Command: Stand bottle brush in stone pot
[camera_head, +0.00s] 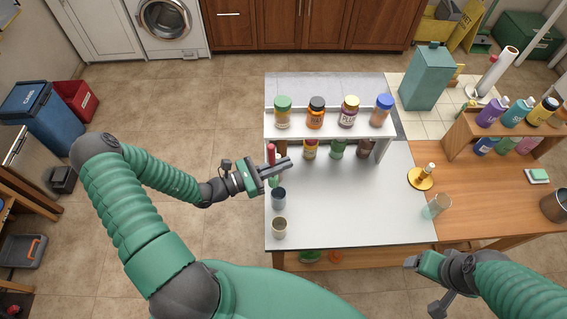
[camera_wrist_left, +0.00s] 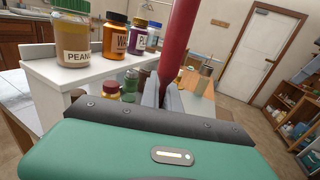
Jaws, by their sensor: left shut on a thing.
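The bottle brush has a red handle (camera_head: 271,151), and my left gripper (camera_head: 276,168) is shut on it. The brush is about upright at the left edge of the white table. In the left wrist view the red handle (camera_wrist_left: 179,45) rises between the fingers; its lower part is hidden. A small beige pot (camera_head: 280,228), which looks like the stone pot, stands nearer to me. My right gripper (camera_head: 412,262) is at the lower right, away from these; its jaw opening is unclear.
A white shelf (camera_head: 325,128) with several jars stands behind the left gripper. The middle of the white tabletop (camera_head: 350,215) is clear.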

